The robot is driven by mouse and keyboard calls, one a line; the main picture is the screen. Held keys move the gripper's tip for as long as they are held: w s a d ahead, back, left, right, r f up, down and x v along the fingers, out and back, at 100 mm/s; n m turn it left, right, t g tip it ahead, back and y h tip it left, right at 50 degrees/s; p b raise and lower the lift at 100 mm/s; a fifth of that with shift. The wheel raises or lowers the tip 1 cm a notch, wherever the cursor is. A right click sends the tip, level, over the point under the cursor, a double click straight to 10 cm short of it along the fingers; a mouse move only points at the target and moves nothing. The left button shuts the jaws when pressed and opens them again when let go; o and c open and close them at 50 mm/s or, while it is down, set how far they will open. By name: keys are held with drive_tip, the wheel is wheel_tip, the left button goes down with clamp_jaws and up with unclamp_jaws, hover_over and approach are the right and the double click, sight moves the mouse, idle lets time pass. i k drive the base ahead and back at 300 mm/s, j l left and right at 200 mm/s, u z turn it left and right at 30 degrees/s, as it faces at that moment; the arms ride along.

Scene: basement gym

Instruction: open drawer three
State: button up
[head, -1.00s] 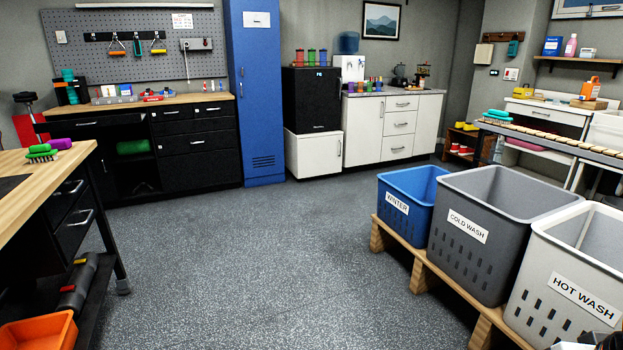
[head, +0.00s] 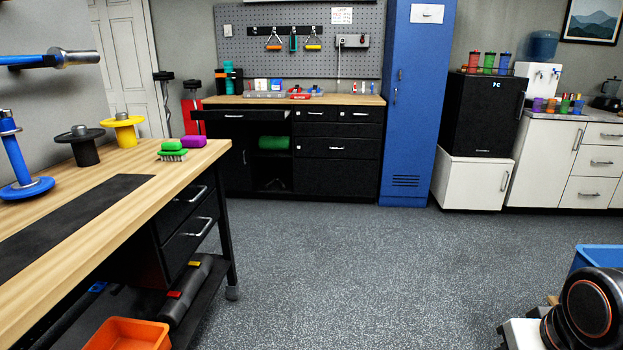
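No drawer shows a number that I can read, so I cannot tell which is drawer three. The black bench at the back has two small top drawers (head: 316,115) and wider drawers (head: 338,148) below; these look shut. A wide black drawer front (head: 240,116) at its upper left may stick out a little. The white cabinet at right has a stack of drawers (head: 601,161), partly cut off by the picture edge and seemingly shut. The near left workbench has black drawers (head: 189,241) with silver handles, seen at an angle. My gripper is not in view; part of my arm shows at lower right.
The wooden workbench top (head: 75,225) fills the left side, with an orange bin (head: 128,335) below. A blue locker (head: 412,110) and a black fridge (head: 482,115) stand at the back. A blue basket (head: 596,258) edges in at right. The middle floor is clear.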

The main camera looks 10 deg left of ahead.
sight(305, 147)
drive_tip(key=i, duration=1.7)
drive_tip(key=i+u, duration=0.3)
drive_tip(key=i, duration=0.25)
drive_tip(key=i+l+u, duration=0.3)
drive_tip(key=i, duration=0.2)
drive_tip(key=i+l+u, duration=0.15)
drive_tip(key=i+u, duration=0.15)
drive_tip(key=i, duration=0.25)
drive_tip(key=i+l+u, duration=0.2)
drive_tip(key=i+u, duration=0.15)
drive_tip(key=i+l+u, duration=0.3)
